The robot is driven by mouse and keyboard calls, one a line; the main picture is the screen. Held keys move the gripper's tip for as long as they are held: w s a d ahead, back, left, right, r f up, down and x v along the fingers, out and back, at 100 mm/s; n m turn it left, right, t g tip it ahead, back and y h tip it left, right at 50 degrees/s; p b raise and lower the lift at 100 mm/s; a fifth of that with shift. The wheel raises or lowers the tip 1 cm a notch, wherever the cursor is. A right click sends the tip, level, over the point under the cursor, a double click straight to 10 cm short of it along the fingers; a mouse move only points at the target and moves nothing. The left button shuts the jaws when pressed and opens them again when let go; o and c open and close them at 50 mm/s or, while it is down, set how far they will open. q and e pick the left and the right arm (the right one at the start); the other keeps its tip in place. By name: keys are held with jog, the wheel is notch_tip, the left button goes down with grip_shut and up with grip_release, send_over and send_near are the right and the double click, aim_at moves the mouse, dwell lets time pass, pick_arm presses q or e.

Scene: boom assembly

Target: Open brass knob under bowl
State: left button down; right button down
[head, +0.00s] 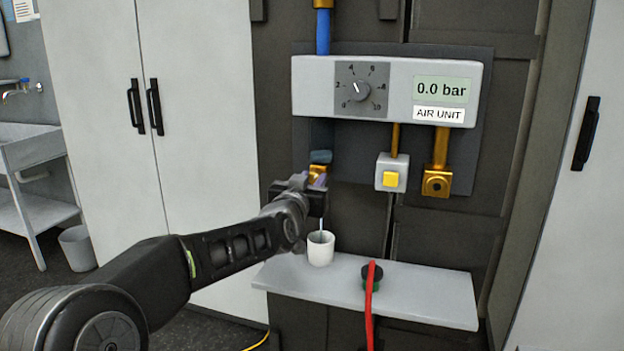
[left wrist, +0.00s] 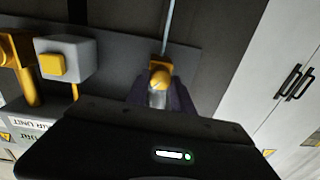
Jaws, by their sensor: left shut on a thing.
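The brass knob (head: 317,172) sits at the left under the air unit (head: 345,98), below a dark bowl part (head: 320,156). My left gripper (head: 314,181) is at the knob, shut on it. In the left wrist view the yellow brass knob (left wrist: 160,80) shows between the fingertips of my left gripper (left wrist: 161,92). A thin pale tube runs from the knob down into a white cup (head: 321,248). The display on the unit reads 0.0 bar. My right gripper is in neither view.
A white box with a yellow button (head: 391,178) and a brass fitting (head: 437,180) hang right of the knob. The cup stands on a grey shelf (head: 430,300), beside a red hose (head: 370,300) with a dark green end. White cabinets (head: 205,120) stand at the left.

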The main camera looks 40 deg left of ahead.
pick_arm(q)
jog(key=shift+f, duration=0.15)
jog(key=c, duration=1.1)
grip_release()
jog(key=v, duration=0.8)
jog(key=shift+w, duration=0.1)
